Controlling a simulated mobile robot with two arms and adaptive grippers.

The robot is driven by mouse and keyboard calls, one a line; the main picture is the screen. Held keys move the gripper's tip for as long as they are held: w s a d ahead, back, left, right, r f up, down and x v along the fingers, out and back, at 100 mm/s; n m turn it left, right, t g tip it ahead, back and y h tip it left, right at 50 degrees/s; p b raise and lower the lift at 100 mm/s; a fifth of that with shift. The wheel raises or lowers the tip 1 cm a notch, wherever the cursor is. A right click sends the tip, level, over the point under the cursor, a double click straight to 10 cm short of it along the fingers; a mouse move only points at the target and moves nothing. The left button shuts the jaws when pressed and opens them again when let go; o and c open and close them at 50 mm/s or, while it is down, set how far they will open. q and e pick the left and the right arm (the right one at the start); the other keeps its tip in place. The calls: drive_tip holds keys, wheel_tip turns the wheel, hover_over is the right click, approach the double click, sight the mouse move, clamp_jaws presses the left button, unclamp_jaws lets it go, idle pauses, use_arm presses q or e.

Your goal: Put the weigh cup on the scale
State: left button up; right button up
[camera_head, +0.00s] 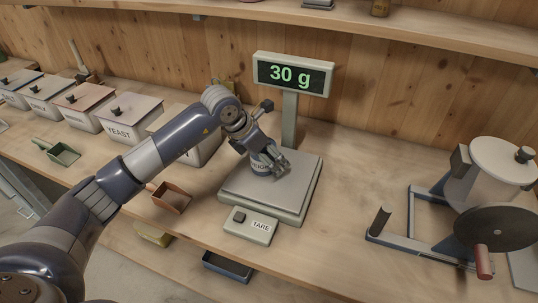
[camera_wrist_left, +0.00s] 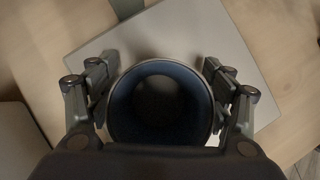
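The scale (camera_head: 290,188) has a flat grey plate and a display on a post reading "30 g". The weigh cup (camera_head: 262,167) is at the back left of the plate, mostly covered by my left gripper (camera_head: 268,160). It looks upright and on or very close to the plate. In the left wrist view I look down into the cup (camera_wrist_left: 160,141), round with a dark blue inside. My right gripper is not in view.
A TARE button box (camera_head: 250,226) sits in front of the scale. Lidded bins, one marked YEAST (camera_head: 128,118), line the left back. A brown scoop (camera_head: 170,197) and a green scoop (camera_head: 62,153) lie in front of them. A cranked mixer (camera_head: 490,195) stands right.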

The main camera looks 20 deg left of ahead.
use_arm(q)
drive_tip(key=shift+r, duration=0.1)
drive_tip(key=shift+r, duration=0.2)
drive_tip(key=shift+s+a+r, duration=0.15)
drive_tip(key=shift+r, duration=0.15)
drive_tip(key=b+v, duration=0.1)
drive_tip(key=v, duration=1)
drive_tip(key=shift+s, duration=0.1)
